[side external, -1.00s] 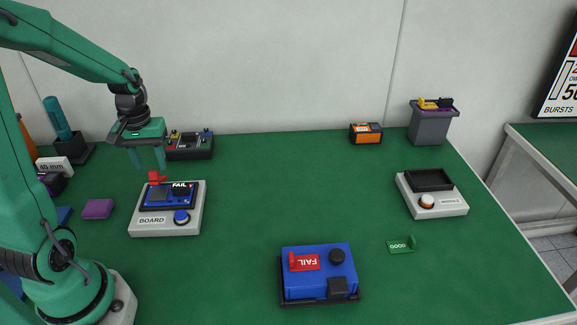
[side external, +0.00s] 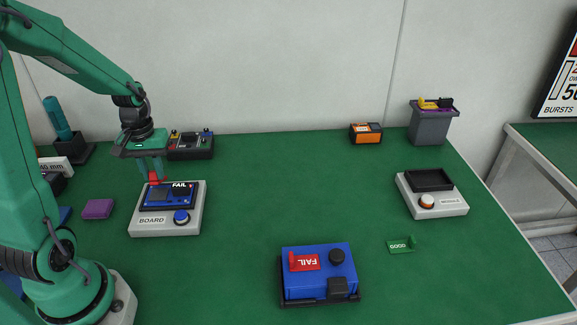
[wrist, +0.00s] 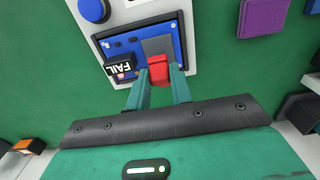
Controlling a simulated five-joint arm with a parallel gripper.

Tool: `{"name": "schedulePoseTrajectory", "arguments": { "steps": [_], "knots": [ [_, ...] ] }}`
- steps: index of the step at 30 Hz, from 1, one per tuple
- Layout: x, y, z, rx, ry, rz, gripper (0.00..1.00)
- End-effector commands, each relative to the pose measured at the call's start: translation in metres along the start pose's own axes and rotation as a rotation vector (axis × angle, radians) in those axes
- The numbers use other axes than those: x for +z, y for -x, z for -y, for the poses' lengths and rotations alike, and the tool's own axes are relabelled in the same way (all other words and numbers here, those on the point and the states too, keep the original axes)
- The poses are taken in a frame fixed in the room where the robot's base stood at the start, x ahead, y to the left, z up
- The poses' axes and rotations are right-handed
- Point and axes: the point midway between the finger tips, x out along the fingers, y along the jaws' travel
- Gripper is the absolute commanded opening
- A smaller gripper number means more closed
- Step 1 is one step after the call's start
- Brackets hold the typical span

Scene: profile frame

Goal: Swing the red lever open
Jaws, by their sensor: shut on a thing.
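The red lever (side external: 154,179) stands at the back left edge of the blue board on the grey fixture labelled BOARD (side external: 150,230). My gripper (side external: 151,172) has come down over it from above. In the wrist view the red lever (wrist: 159,68) sits between the two green fingers of my gripper (wrist: 160,80), which are shut on it. The fingers partly hide the lever in the side view. A dark block marked FAIL (side external: 181,187) is beside it on the board. A blue round button (side external: 181,216) is at the fixture's front right.
A dark control box (side external: 190,146) stands close behind the fixture. A purple block (side external: 98,208) lies to its left. A blue box with a red FAIL tag (side external: 318,268) is front centre, a green GOOD tag (side external: 401,245) and the MODULE fixture (side external: 432,198) right. The middle of the table is clear.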

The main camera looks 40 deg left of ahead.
Motion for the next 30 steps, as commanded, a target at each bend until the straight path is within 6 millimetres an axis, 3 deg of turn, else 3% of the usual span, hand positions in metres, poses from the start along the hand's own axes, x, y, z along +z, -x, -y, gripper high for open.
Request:
{"name": "schedulePoseTrajectory", "arguments": {
  "steps": [8, 30],
  "knots": [
    [-0.005, 0.002, 0.000, -0.011, 0.000, 0.042, 0.00],
    [-0.032, 0.013, 0.002, -0.080, -0.011, 0.367, 0.00]
  ]
}}
